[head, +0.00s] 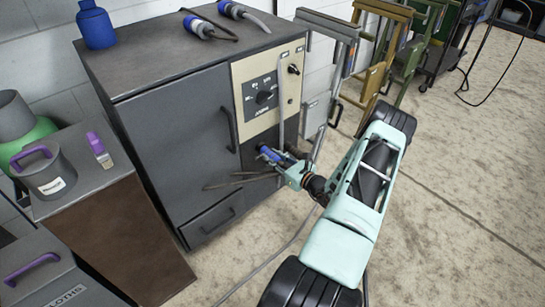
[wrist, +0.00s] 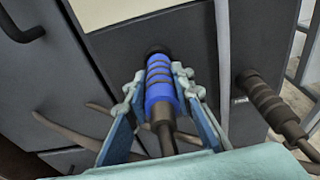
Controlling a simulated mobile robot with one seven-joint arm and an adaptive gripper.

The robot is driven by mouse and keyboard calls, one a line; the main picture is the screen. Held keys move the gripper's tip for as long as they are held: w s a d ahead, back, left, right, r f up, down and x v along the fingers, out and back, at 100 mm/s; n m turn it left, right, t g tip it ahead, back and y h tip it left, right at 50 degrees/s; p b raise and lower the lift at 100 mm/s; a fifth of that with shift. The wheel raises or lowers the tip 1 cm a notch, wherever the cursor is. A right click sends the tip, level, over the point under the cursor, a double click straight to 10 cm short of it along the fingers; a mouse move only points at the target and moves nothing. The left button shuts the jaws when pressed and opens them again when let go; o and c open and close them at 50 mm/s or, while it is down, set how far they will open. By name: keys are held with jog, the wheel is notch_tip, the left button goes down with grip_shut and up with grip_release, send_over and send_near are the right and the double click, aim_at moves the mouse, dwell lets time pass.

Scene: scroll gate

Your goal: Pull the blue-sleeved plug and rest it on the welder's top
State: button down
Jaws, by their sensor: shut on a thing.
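The blue-sleeved plug (wrist: 160,90) sits at a dark socket on the lower front of the grey welder (head: 180,115). It points into the panel, and its dark cable runs back toward my wrist. In the head view the blue sleeve (head: 268,154) shows just beyond my gripper (head: 290,172). In the wrist view my gripper (wrist: 160,98) has its two pale blue fingers shut on the sleeve from both sides. Whether the plug's tip is fully in the socket is hidden. The welder's top (head: 150,50) is dark grey and flat.
A black-sleeved plug (wrist: 268,100) sits right of the held one. A grey strap (wrist: 223,60) hangs between them. The top's front half is clear.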

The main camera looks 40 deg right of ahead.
aim_at(283, 165)
jog(key=shift+s, duration=0.1)
jog(key=shift+s+d+p, duration=0.2)
jog(key=shift+s+p, duration=0.25)
jog(key=shift+s, duration=1.65)
